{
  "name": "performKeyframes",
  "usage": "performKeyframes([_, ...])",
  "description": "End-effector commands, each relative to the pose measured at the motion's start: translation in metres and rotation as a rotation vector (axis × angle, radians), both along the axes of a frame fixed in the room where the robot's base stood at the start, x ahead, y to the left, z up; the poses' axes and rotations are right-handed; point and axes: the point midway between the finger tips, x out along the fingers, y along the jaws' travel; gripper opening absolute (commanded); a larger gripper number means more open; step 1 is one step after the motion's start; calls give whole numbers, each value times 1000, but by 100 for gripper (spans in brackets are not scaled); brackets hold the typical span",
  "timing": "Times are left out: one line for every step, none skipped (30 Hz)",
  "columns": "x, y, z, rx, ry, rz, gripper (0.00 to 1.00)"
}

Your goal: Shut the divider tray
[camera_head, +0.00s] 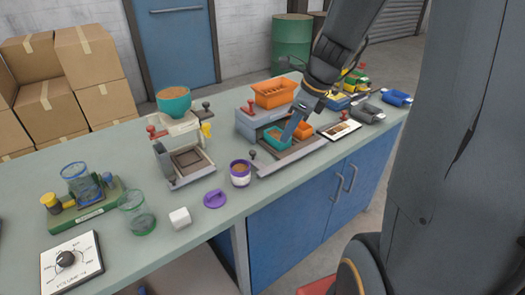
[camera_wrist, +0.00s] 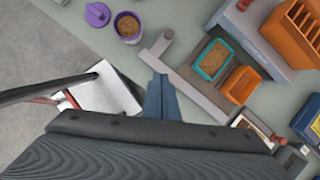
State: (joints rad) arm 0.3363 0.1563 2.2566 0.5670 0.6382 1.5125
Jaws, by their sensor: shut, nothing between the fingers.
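The divider tray (camera_head: 268,170) is slid out from the front of a grey machine (camera_head: 262,116) on the bench. It holds a teal bin with brown contents (camera_wrist: 213,60) and an orange bin (camera_wrist: 240,84). Its grey front bar shows in the wrist view (camera_wrist: 188,83). A dark knob (camera_head: 252,155) stands at the tray's left end. My gripper (camera_head: 286,138) is shut and empty, with its blue fingers pointing down. In the wrist view the fingertips (camera_wrist: 158,80) lie just outside the front bar. I cannot tell whether they touch it.
An orange slotted hopper (camera_head: 273,93) tops the machine. A purple cup (camera_head: 240,173) and purple lid (camera_head: 215,198) stand left of the tray. A second filler with a teal bowl (camera_head: 174,100) is further left. A framed card (camera_head: 340,130) and blue bins (camera_head: 397,97) lie right.

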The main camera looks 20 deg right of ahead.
Motion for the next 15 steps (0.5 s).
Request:
performKeyframes([3,-2,0,16,5,-40,0])
performKeyframes([4,-3,1,23,7,-58,0])
performKeyframes([5,-3,0,29,9,-73,0])
performKeyframes([6,-3,-1,32,10,-80,0])
performKeyframes([6,-3,-3,34,10,-83,0])
performKeyframes([8,-1,-7,34,11,-84,0])
performKeyframes([8,0,-10,34,11,-84,0])
performKeyframes([9,1,-14,35,13,-83,0])
performKeyframes([10,3,-20,34,14,-82,0])
performKeyframes([12,4,-25,33,14,-81,0])
performKeyframes([13,6,-31,34,14,-81,0])
performKeyframes([15,8,-38,33,14,-81,0])
performKeyframes([17,9,-44,34,15,-81,0])
performKeyframes([18,11,-49,32,15,-80,0])
performKeyframes([21,13,-57,33,14,-80,0])
